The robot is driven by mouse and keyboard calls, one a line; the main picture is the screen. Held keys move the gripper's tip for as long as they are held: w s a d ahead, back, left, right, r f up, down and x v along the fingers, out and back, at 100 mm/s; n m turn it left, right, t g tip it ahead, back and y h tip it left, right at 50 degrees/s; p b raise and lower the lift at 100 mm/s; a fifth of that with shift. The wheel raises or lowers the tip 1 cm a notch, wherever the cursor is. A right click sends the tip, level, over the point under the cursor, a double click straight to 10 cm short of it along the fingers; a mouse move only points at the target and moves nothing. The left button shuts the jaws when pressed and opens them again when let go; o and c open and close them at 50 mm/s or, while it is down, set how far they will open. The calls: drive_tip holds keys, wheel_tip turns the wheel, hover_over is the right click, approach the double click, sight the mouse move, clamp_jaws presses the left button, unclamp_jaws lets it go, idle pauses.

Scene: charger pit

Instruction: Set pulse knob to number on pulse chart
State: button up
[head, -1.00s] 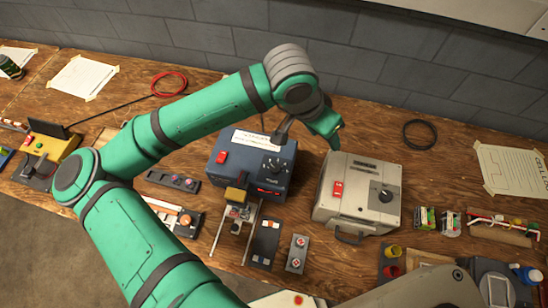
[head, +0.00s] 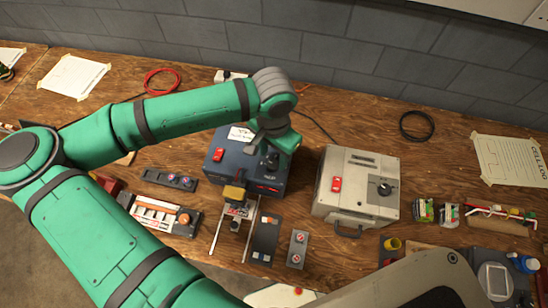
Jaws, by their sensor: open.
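A blue box (head: 222,171) stands in the middle of the bench, with a red switch (head: 218,154), a white label (head: 241,134) and a black knob (head: 271,162) on top. To its right a pale grey box (head: 335,207) has a red switch (head: 336,184) and a black knob (head: 384,188) on a dial. I cannot tell which knob is the pulse knob, or read a number. My gripper (head: 269,147) is open, pointing down at the blue box close to its knob; whether it touches is unclear. A taped sheet (head: 512,160) at the right appears headed "CELL LOG"; no pulse chart is identifiable.
In front of the boxes lie a dark panel (head: 264,240) and a grey two-button panel (head: 297,248). Small battery packs (head: 424,211) sit right of the grey box. A black cable loop (head: 417,126) lies behind it. Bare wood shows around the loop.

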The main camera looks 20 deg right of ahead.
sight(273, 166)
drive_tip(key=shift+s+f, duration=0.1)
drive_tip(key=shift+f, duration=1.35)
drive_tip(key=c, duration=1.1)
drive_tip(key=shift+o, duration=0.2)
drive_tip(key=shift+m, duration=2.4)
drive_tip(key=o, duration=1.1)
drive_tip(key=shift+c, duration=0.2)
